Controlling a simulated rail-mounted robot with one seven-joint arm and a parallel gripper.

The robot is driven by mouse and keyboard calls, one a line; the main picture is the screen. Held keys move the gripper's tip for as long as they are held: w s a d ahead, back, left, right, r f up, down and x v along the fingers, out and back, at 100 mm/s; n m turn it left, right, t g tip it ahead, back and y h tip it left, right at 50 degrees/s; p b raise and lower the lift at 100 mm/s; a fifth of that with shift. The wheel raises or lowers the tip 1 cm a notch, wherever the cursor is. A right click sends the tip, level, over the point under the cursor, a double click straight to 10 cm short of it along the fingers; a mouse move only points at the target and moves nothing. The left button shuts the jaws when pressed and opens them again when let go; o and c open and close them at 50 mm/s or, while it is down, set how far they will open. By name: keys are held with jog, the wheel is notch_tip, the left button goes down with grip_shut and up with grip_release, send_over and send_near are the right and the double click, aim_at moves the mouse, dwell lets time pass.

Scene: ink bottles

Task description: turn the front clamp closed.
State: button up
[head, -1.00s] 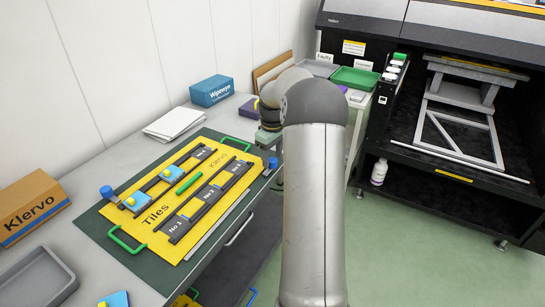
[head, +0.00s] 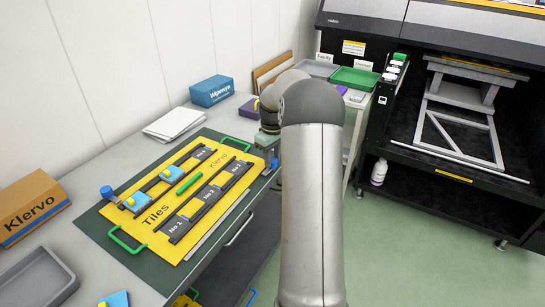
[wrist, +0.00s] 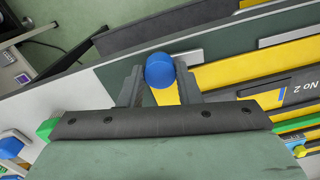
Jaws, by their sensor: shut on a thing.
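The yellow Tiles plate (head: 150,245) lies on a dark green mat on the bench, with dark numbered strips on it. A clamp with a blue knob (wrist: 160,70) is at the plate's edge in the wrist view, between my gripper's fingers (wrist: 158,88). My gripper is shut on this knob. In the head view my gripper (head: 270,152) is at the plate's right corner, partly hidden by my arm, and the knob is mostly covered there. Another blue clamp knob (head: 106,191) stands at the plate's left corner, apart from my gripper.
Two blue tiles (head: 136,201) with yellow tabs sit on the far strip. Green handles (head: 127,241) rise at the plate's ends. A Klervo box (head: 32,207) and a grey tray (head: 38,278) stand left. A blue box (head: 211,91) and white papers (head: 174,126) lie behind.

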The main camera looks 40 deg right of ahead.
aim_at(273, 160)
jog(key=m, duration=0.4)
jog(key=m+p, duration=0.1)
jog(key=m, duration=0.3)
jog(key=shift+r+m, duration=0.1)
jog(key=shift+m, duration=0.2)
jog(key=m, duration=0.4)
jog(key=shift+p, duration=0.3)
jog(key=shift+m+p, duration=0.3)
jog(key=shift+m, duration=2)
jog(key=o, duration=1)
jog(key=shift+c, duration=0.2)
notch_tip(273, 160, up, 17)
jog(key=shift+r, duration=0.15)
